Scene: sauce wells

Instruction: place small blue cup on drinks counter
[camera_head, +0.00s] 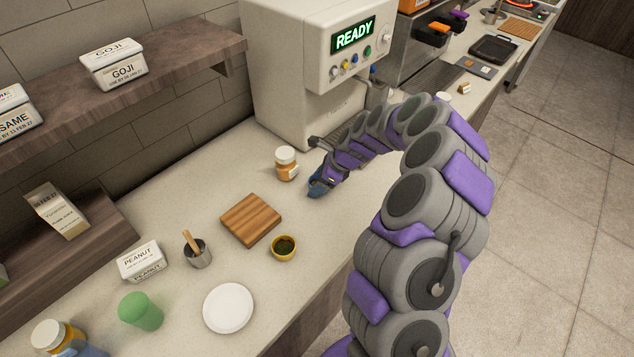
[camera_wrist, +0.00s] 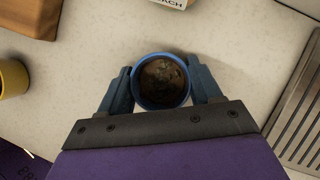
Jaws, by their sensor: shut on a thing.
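The small blue cup (camera_wrist: 161,106) is between the two fingers of my gripper (camera_wrist: 162,92) in the wrist view, seen from above with something brown inside. The fingers touch it on both sides. In the head view my gripper (camera_head: 318,184) is at the end of my purple and grey arm, low over the pale counter (camera_head: 340,215), in front of the white drinks machine (camera_head: 305,70). The blue cup is mostly hidden there by the gripper. I cannot tell whether the cup touches the counter.
An orange jar with a white lid (camera_head: 286,164) stands just left of my gripper. A wooden board (camera_head: 250,219), a yellow cup (camera_head: 284,247), a metal cup (camera_head: 198,254), a white plate (camera_head: 228,308) and a green cup (camera_head: 140,311) stand further left. The machine's drip tray (camera_wrist: 302,115) is at the right.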

